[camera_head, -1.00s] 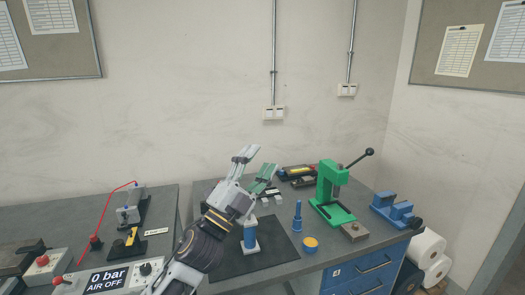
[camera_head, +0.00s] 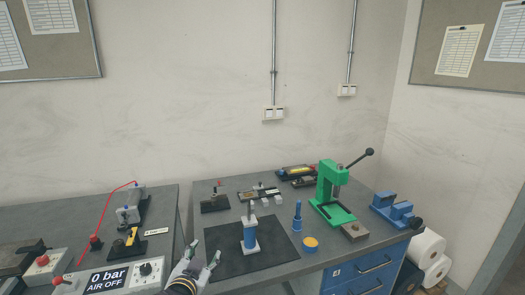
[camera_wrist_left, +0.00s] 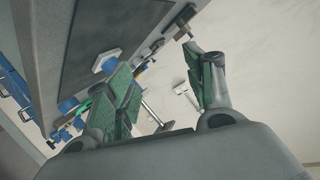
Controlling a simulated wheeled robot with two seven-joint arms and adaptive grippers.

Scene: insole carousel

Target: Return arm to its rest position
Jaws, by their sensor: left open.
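My left gripper (camera_head: 201,259) is low in the head view, at the near left edge of the black mat. Its two fingers are spread apart and nothing is between them. In the left wrist view the green-padded fingers (camera_wrist_left: 165,85) are also apart and empty. My right gripper is not in view.
The black mat (camera_head: 225,265) lies on the right bench. A green lever press (camera_head: 328,185), a blue fixture (camera_head: 392,208) and a yellow-topped blue cup (camera_head: 310,244) stand to the right. An air control box (camera_head: 120,278) sits on the left bench.

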